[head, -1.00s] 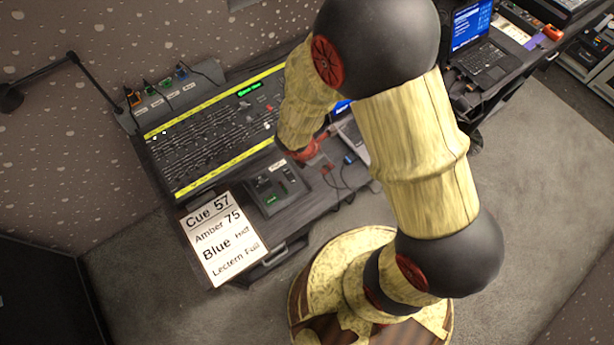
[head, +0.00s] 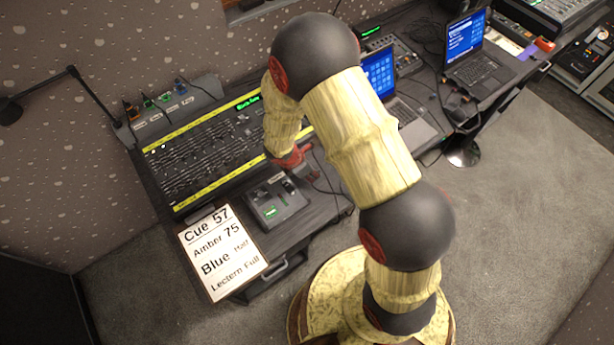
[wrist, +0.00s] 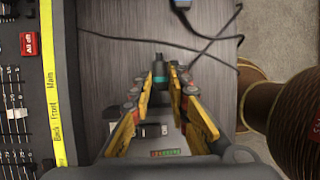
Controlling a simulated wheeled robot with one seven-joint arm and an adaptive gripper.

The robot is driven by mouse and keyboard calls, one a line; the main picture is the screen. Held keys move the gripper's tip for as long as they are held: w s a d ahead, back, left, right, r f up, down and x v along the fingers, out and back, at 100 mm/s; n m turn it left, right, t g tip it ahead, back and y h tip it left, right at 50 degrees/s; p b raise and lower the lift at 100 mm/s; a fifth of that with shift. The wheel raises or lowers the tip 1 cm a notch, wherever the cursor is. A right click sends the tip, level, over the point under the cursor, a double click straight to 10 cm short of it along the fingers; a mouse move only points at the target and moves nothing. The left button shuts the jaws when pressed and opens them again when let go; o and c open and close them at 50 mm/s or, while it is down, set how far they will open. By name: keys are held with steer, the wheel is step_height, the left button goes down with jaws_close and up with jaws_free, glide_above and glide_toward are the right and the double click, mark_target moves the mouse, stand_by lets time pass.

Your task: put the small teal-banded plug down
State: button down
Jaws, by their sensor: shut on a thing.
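In the wrist view, my gripper (wrist: 167,78) is shut on the small dark teal-banded plug (wrist: 158,75), with a finger on each side. The plug's dark end shows just beyond the fingertips, and the fingers hide part of it. The grey desk top (wrist: 115,75) lies below; I cannot tell how high above it the plug is. In the head view, my gripper (head: 293,160) is over the desk, right of the fader console (head: 210,150), and the plug cannot be made out.
A small black box (head: 277,203) with a green display stands in front of the gripper; it also shows between my fingers in the wrist view (wrist: 165,153). A blue-ended connector (wrist: 181,4) and dark cables lie beyond. A cue sheet (head: 222,253) and laptops (head: 405,110) flank this area.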

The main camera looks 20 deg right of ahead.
steer(key=shift+w+a+f, duration=0.15)
steer(key=shift+w+f, duration=0.8)
steer(key=shift+f, duration=0.2)
steer(key=shift+w+f+b, duration=0.1)
steer(key=shift+f+b, duration=0.5)
steer(key=shift+f, duration=1)
steer(key=shift+f, duration=0.1)
steer(key=shift+f+b, duration=0.3)
steer(key=shift+b, duration=0.05)
steer(key=c, duration=1.7)
jaws_free()
steer(key=shift+r, duration=0.1)
